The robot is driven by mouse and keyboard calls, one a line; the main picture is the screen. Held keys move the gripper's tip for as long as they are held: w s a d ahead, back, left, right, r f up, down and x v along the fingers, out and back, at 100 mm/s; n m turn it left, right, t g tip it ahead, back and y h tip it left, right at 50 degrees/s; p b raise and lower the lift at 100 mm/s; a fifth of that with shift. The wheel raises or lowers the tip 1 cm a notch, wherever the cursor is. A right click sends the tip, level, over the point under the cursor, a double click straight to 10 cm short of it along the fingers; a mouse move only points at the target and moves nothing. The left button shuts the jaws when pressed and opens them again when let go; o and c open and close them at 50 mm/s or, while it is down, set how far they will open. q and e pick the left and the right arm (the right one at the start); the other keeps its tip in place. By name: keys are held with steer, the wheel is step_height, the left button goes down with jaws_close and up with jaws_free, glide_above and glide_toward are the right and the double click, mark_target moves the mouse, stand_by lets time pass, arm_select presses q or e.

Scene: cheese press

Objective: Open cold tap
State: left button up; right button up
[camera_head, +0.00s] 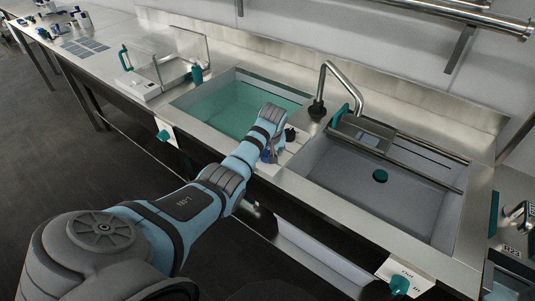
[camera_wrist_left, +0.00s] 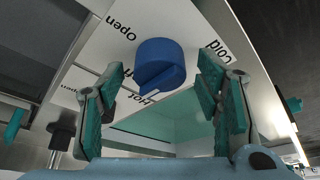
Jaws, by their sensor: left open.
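The cold tap is a blue round knob (camera_wrist_left: 160,65) with a pointer ridge, on a white panel (camera_wrist_left: 195,30) lettered "Open" and "Cold". In the left wrist view it sits between the fingers of my left gripper (camera_wrist_left: 162,80), with a gap on each side. The teal finger pads are open and no contact shows. My right gripper is out of view.
A curved metal faucet (camera_head: 338,75) rises behind the panel. The left basin (camera_head: 225,105) looks teal inside; the right basin (camera_head: 350,195) has a teal plug (camera_head: 380,176) and a rack (camera_head: 360,133) across it. A clear-walled press (camera_head: 150,75) stands at left.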

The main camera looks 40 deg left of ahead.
arm_select(q)
steer(key=shift+c, duration=0.6)
steer(key=c, duration=1)
steer(key=shift+c, duration=0.2)
